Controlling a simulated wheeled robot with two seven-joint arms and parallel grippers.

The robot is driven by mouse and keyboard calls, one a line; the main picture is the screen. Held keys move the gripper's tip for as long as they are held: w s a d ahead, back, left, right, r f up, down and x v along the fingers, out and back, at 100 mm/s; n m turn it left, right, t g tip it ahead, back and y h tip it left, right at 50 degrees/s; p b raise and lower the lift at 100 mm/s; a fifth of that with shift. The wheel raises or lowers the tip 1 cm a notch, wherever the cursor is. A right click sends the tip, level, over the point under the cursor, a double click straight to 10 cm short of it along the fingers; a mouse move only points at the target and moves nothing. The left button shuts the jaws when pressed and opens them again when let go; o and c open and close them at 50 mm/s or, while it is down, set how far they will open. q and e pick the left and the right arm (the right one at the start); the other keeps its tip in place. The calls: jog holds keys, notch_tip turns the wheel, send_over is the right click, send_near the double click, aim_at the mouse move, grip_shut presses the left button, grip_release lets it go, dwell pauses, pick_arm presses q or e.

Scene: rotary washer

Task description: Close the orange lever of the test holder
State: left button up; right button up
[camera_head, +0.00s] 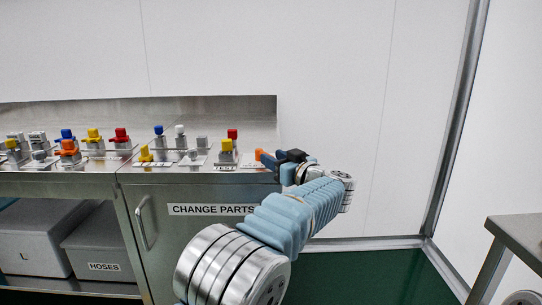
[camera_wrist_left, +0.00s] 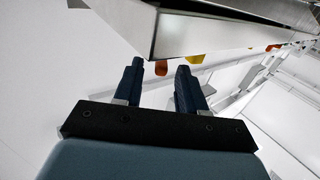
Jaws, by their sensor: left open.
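An orange lever (camera_head: 259,154) stands at the right end of the steel bench top, beside my left gripper (camera_head: 279,158). The gripper's dark fingers point left toward it and partly hide whatever holds it. In the left wrist view, my left gripper (camera_wrist_left: 160,72) is open, with a clear gap between its two fingers. The orange piece (camera_wrist_left: 161,69) shows in that gap, closer to the left finger. I cannot tell whether a finger touches it. My right gripper is in neither view.
Yellow (camera_head: 226,146), red (camera_head: 232,134) and other coloured valve parts stand left of the lever on the bench (camera_head: 200,178). Another orange part (camera_head: 67,148) is farther left. A cabinet door handle (camera_head: 144,222) sticks out below. A metal table (camera_head: 520,235) is at right.

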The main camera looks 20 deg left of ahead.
pick_arm(q)
jog(key=shift+x, duration=1.05)
grip_shut()
